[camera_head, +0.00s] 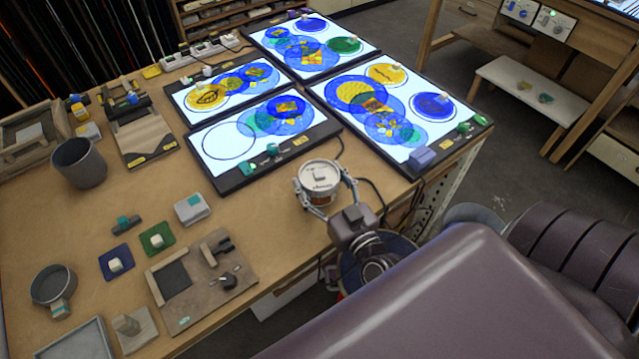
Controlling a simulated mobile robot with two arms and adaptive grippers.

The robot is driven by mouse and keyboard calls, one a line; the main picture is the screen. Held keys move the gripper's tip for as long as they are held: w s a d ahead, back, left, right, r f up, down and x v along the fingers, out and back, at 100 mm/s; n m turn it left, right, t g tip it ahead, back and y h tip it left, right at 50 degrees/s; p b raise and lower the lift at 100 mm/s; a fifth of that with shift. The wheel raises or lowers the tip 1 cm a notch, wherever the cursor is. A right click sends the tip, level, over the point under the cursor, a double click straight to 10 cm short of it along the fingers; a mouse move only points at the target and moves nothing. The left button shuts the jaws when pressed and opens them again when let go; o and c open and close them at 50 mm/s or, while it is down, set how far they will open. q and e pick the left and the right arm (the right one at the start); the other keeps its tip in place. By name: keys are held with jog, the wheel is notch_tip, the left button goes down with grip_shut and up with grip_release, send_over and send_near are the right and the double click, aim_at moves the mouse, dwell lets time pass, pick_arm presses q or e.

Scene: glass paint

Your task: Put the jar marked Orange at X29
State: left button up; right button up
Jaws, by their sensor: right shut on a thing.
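A round jar (317,177) with a pale lid shows near the table's front edge. Small dark lettering is on its lid, too small to read for certain. My right gripper (324,190) is shut on this jar, one finger on each side of it. The jar is upright or nearly so, and I cannot tell whether its base touches the wooden table (285,205). Below and left of the lit panels, its surroundings are bare tabletop. I cannot make out a mark reading X29 in this view. My left gripper is not in view.
Several lit panels (222,166) with blue and yellow glass discs stand behind the jar. A grey cup (79,164), a brown fixture board (216,283) and small blocks on coloured pads (157,240) are to the left. A dark cable lies right of the jar.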

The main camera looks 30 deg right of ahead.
jog(key=shift+r, duration=0.15)
jog(key=o, duration=1.5)
jog(key=shift+f, duration=0.2)
jog(key=shift+s+r, duration=0.15)
